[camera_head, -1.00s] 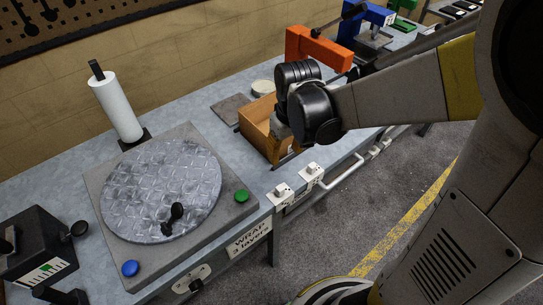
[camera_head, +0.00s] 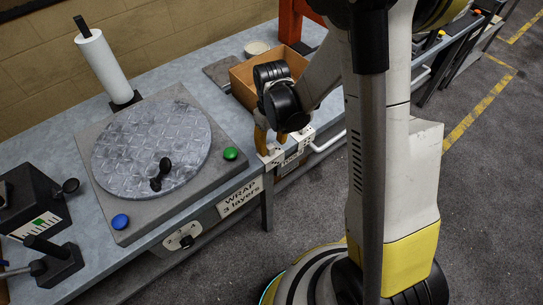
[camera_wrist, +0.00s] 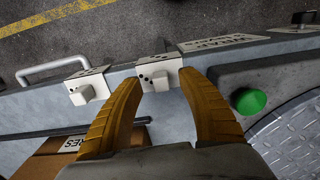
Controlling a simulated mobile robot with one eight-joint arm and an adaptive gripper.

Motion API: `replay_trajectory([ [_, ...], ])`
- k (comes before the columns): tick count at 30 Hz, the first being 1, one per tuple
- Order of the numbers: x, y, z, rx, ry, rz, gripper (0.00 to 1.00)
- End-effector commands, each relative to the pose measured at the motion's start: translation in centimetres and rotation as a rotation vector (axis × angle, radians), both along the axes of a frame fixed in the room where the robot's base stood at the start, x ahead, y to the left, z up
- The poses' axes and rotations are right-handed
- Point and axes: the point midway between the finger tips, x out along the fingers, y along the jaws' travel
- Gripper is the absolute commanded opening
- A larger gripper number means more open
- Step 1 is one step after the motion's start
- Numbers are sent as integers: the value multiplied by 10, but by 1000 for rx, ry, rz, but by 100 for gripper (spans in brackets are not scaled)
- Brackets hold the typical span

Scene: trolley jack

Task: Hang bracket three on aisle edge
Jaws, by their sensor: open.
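Two white brackets sit side by side on the bench's aisle edge. The nearer bracket (camera_head: 271,157) lies just below my gripper (camera_head: 270,140) and beside the wrap sign. In the wrist view this bracket (camera_wrist: 160,73) shows between and just beyond the tips of my gripper (camera_wrist: 158,88), which is open. The second bracket (camera_wrist: 88,87) is apart, left of the fingers, and also shows in the head view (camera_head: 303,134). Both have dark dots on top, too small to count surely, so I cannot tell which is bracket three. Contact between fingers and bracket is unclear.
A cardboard box (camera_head: 243,86) stands on the bench behind my gripper. A turntable (camera_head: 150,150) with green (camera_head: 230,154) and blue buttons is to the left. A white handle (camera_wrist: 53,68) projects from the edge. The aisle floor (camera_head: 480,190) is clear.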

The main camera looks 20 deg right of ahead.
Motion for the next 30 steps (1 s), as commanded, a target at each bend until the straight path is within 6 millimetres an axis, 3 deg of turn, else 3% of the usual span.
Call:
replay_trajectory([
  [1,1,1,-14,0,0,0,47],
  [4,1,1,-28,0,0,0,47],
  [12,1,1,-31,0,0,0,46],
  [16,1,1,-31,0,0,0,6],
  [17,1,1,-31,0,0,0,0],
  [30,1,1,-28,0,0,0,0],
])
